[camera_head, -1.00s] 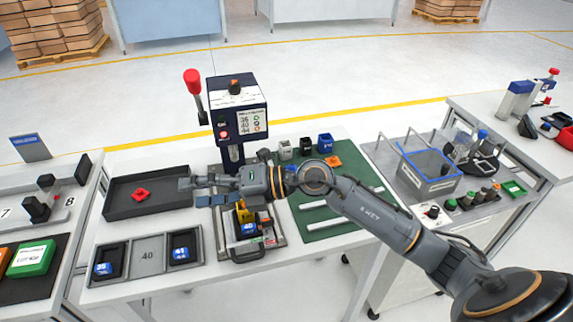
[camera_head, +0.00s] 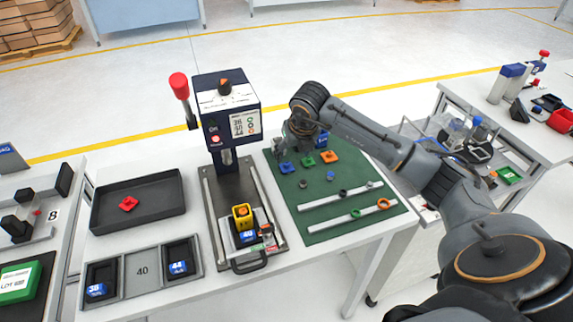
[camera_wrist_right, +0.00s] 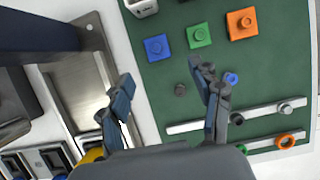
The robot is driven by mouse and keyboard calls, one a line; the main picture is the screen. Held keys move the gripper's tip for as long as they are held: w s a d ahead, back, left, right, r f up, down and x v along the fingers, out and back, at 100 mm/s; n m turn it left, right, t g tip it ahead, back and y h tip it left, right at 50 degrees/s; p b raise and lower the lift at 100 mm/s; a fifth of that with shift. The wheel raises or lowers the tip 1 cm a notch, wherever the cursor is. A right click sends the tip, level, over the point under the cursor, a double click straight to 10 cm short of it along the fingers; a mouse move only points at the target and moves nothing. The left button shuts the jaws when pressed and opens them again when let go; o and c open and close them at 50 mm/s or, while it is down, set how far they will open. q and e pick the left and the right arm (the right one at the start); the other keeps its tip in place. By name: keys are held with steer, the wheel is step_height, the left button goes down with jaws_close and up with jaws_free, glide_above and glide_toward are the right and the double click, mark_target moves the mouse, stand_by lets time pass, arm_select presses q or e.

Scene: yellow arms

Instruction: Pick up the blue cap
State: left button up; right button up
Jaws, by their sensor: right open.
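A small round blue cap (camera_head: 330,175) lies on the green mat (camera_head: 306,205); in the right wrist view the cap (camera_wrist_right: 231,78) is just right of my right gripper's right finger. A square blue piece with a raised round centre (camera_head: 286,168) lies further left on the mat; it also shows in the right wrist view (camera_wrist_right: 157,47). My right gripper (camera_head: 300,147) is above the back of the mat, pointing down; in the right wrist view (camera_wrist_right: 163,80) its fingers are apart with nothing between them. My left gripper is not in view.
Green (camera_head: 308,161) and orange (camera_head: 330,157) square pieces lie beside the blue one. A dark round piece (camera_head: 302,183) is nearby. Two pale rails (camera_head: 340,195) with rings cross the front of the mat. A press (camera_head: 228,115) stands to the left.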

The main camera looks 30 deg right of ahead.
mark_target(288, 165)
steer(key=shift+x, duration=1.05)
steer(key=shift+w+f, duration=0.25)
steer(key=shift+f, duration=0.1)
steer(key=shift+w+a+f+p, duration=0.1)
steer(key=shift+w+f+p, duration=0.15)
steer(key=shift+p, duration=0.2)
steer(key=p+x, duration=0.1)
steer(key=x, duration=0.2)
steer(key=shift+f, duration=0.2)
steer(key=shift+w+f, duration=0.2)
steer(key=shift+f, duration=0.25)
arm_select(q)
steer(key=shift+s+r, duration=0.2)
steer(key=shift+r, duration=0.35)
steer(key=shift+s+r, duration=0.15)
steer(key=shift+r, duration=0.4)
arm_select(e)
steer(key=c, duration=0.9)
